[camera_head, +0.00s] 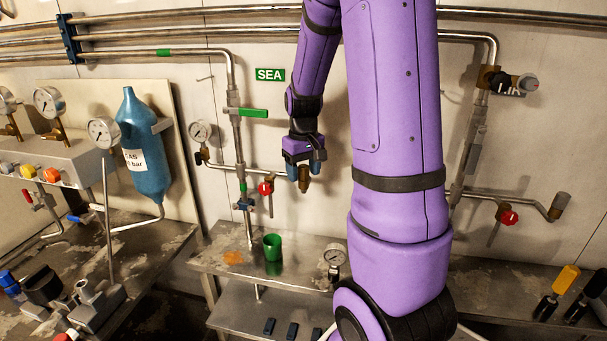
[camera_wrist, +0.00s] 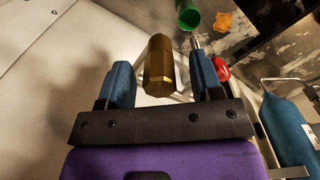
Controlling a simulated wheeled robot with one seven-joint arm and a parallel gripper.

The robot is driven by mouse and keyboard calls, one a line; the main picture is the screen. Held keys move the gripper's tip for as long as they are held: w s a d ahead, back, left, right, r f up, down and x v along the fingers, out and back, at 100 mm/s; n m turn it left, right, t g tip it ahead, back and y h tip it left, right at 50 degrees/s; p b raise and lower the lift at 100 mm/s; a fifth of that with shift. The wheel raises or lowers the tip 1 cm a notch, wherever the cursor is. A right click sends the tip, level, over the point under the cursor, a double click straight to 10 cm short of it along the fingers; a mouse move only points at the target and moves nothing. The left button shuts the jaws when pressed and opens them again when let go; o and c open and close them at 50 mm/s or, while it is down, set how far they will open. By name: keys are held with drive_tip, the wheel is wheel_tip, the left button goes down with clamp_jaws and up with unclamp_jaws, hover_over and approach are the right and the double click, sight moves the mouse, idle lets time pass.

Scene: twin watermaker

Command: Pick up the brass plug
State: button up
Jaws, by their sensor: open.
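The brass plug (camera_wrist: 159,64) is a faceted brass-coloured piece. In the wrist view it stands between the two blue fingers of my gripper (camera_wrist: 159,84), with a gap on each side. In the head view my gripper (camera_head: 306,173) points down in front of the wall, and the brass plug (camera_head: 304,184) shows as a brown piece between the fingertips. My gripper is open and holds nothing. What the lower end of the plug rests on or joins is hidden.
Left of my gripper is a pipe with a red-handled valve (camera_head: 265,188). A green cup (camera_head: 272,247) and a gauge (camera_head: 335,255) stand on the metal bench (camera_head: 215,262) below. A blue bottle (camera_head: 143,150) hangs at left. Another brass-coloured end piece (camera_head: 560,203) is at right.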

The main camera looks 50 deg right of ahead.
sight(303, 166)
clamp_jaws()
drive_tip(key=shift+r, duration=0.15)
drive_tip(key=shift+r, duration=0.2)
wheel_tip(303, 166, up, 3)
drive_tip(key=shift+r, duration=0.1)
drive_tip(key=s+a, duration=0.2)
drive_tip(key=s, duration=0.5)
drive_tip(key=s+a+r, duration=0.1)
drive_tip(key=s+a, duration=0.2)
drive_tip(key=s, duration=0.5)
drive_tip(key=shift+a, duration=0.3)
drive_tip(key=c, duration=0.7)
unclamp_jaws()
clamp_jaws()
